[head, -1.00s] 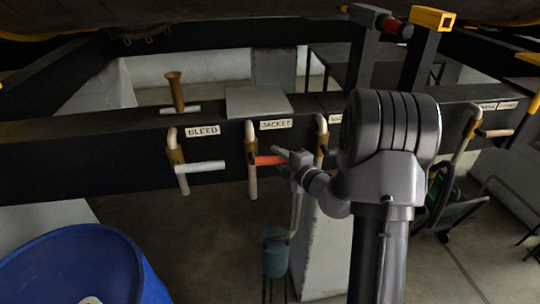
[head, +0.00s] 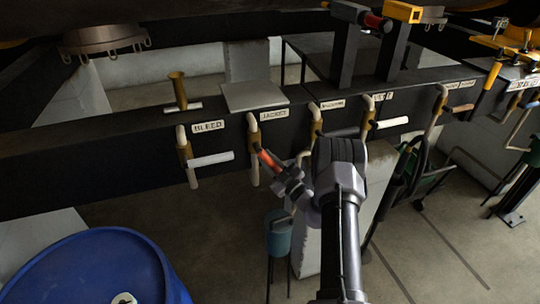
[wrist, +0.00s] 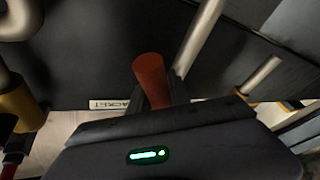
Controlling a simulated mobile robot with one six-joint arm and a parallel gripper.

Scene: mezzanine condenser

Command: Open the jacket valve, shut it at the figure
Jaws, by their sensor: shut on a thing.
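The jacket valve (head: 253,134) is a brass body on a pale bent pipe at the front of the dark beam, beside the JACKET label (head: 273,115). Its orange-red lever handle (head: 265,157) slants down to the right. My gripper (head: 283,172) is shut on the handle's outer part, from the lower right. In the wrist view the red handle (wrist: 150,75) stands between the dark fingers, and the JACKET label (wrist: 115,104) appears upside down behind. The fingers hide part of the handle. I cannot make out any figure or readout for this valve.
The bleed valve (head: 184,150) with a white handle is to the left, and another brass valve (head: 317,125) is close on the right. A blue drum (head: 85,268) stands at lower left. A blue-grey vessel (head: 279,236) stands below. Open floor lies at lower right.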

